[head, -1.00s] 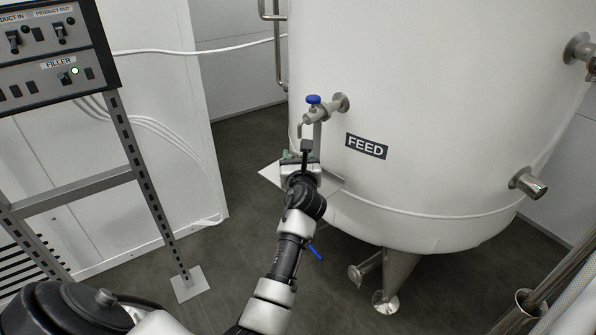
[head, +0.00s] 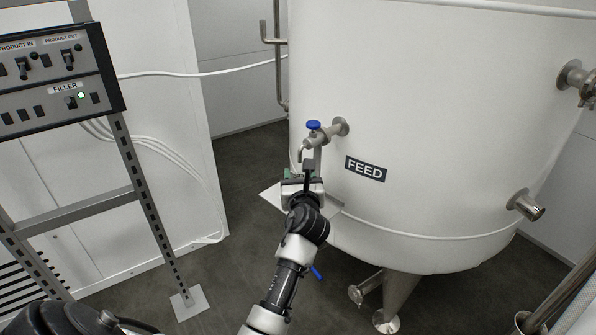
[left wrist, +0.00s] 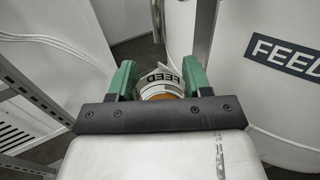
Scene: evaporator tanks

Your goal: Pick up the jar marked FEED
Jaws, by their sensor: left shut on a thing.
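The jar marked FEED (left wrist: 161,84) shows in the left wrist view between two green fingers; its pale label reads upside down and something orange shows in it. My left gripper (left wrist: 160,80) is shut on this jar. In the head view my left gripper (head: 302,174) is just below the tank's tap, over a small metal shelf (head: 270,194). The jar is hidden behind the gripper there, and I cannot tell whether it touches the shelf. My right gripper is not in view.
A large white tank (head: 450,120) with a FEED sign (head: 365,169) fills the right side. Its tap with a blue knob (head: 313,125) is close above the gripper. A control panel (head: 50,85) on a metal frame stands at the left, with clear floor between.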

